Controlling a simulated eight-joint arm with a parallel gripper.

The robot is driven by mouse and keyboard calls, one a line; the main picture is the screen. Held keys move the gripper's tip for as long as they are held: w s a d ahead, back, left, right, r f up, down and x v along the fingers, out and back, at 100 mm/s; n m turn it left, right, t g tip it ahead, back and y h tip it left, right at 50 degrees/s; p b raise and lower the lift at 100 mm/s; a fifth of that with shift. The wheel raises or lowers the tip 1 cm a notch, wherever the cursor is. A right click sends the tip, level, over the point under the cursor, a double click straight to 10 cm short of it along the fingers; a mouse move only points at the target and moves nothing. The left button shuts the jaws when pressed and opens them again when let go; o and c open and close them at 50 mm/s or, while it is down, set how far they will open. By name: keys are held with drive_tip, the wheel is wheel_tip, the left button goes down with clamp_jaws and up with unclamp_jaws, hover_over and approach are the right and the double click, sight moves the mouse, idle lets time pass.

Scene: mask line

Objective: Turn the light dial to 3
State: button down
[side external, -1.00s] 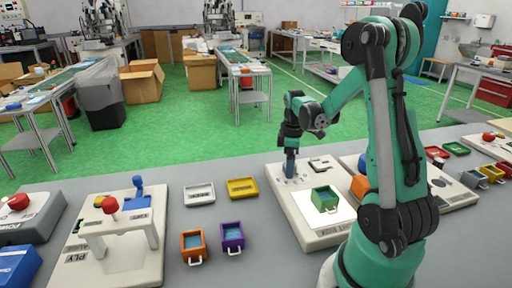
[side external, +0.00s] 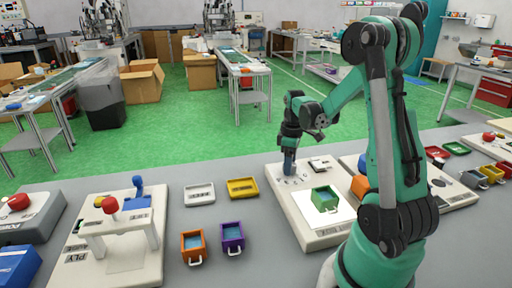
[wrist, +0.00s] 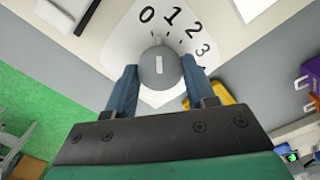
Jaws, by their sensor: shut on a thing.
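The light dial (wrist: 158,68) is a round grey knob with a white mark on top, set on a white plate. Black numbers 0, 1, 2 and 3 show around its far and right side in the wrist view. The white mark points straight up the picture, toward the gap between 0 and 1. My gripper (wrist: 158,72) is shut on the dial, with one blue finger on each side. In the side view my gripper (side external: 289,170) stands upright over the back left of a cream panel (side external: 318,237) and hides the dial.
A green box (side external: 325,199) sits on the white square of the same panel, close to my gripper. Yellow (side external: 242,188) and white (side external: 199,194) trays, with orange (side external: 193,246) and purple (side external: 231,236) bins, lie to the left. Bare grey table separates them from the panel.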

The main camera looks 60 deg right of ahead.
drive_tip(key=m, duration=0.4)
drive_tip(key=shift+m, duration=0.3)
drive_tip(key=m, duration=0.3)
drive_tip(key=shift+m, duration=0.3)
drive_tip(key=m, duration=0.3)
drive_tip(key=shift+m, duration=2.1)
drive_tip(key=shift+c, duration=1.4)
unclamp_jaws()
